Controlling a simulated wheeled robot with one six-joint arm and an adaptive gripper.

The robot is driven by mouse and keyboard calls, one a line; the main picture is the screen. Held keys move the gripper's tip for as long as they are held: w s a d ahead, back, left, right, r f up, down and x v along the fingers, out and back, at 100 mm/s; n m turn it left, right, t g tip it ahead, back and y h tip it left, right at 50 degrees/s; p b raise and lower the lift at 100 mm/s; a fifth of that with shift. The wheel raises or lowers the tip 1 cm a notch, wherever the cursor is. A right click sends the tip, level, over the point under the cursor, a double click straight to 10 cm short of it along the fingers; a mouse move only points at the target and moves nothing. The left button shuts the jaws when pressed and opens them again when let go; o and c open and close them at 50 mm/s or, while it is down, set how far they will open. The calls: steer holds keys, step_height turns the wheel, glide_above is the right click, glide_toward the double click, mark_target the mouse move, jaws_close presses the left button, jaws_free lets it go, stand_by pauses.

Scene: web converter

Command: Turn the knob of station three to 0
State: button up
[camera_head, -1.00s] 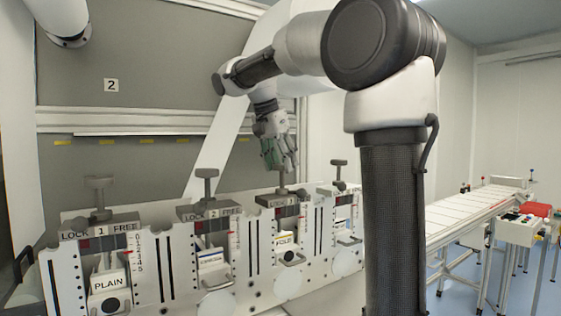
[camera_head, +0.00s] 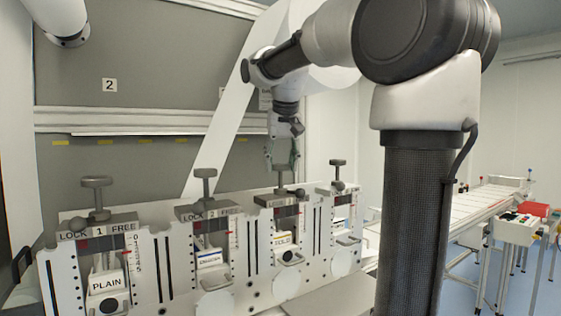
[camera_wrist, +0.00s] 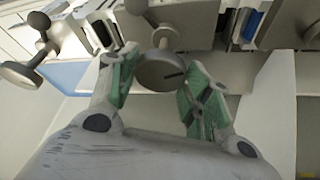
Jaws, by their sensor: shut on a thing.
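Station three (camera_head: 275,201) is the third unit from the left on the white machine front, with a yellow-edged label plate (camera_head: 282,240) low in its window. My gripper (camera_head: 284,170) points down over its top. In the wrist view, the round grey knob (camera_wrist: 158,75) with a dark line on its top sits between my green-padded fingers (camera_wrist: 157,92). My gripper is shut on this knob. In the head view the knob is mostly hidden by the fingers. The scale by station three is too small to read.
Station one (camera_head: 97,228), station two (camera_head: 207,210) and station four (camera_head: 338,188) have similar upright knobs along the same row. A small ball-ended lever (camera_head: 300,193) stands right beside station three's knob. A white web (camera_head: 222,135) runs down behind the row.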

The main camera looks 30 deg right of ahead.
steer(key=n+y, duration=0.1)
steer(key=n, duration=0.2)
steer(key=shift+d+n, duration=0.15)
steer(key=shift+n, duration=0.25)
steer(key=n+y, duration=0.1)
steer(key=n, duration=0.2)
steer(key=shift+d+n+y, duration=0.1)
steer(key=shift+n+y, duration=0.2)
steer(key=shift+y, duration=0.1)
steer(key=n+y, duration=0.1)
steer(key=n, duration=0.2)
steer(key=n+g+y, duration=0.1)
steer(key=n, duration=0.2)
steer(key=shift+d, duration=0.15)
steer(key=shift+n, duration=0.3)
steer(key=o, duration=1)
steer(key=shift+o, duration=0.2)
steer(key=v, duration=1.2)
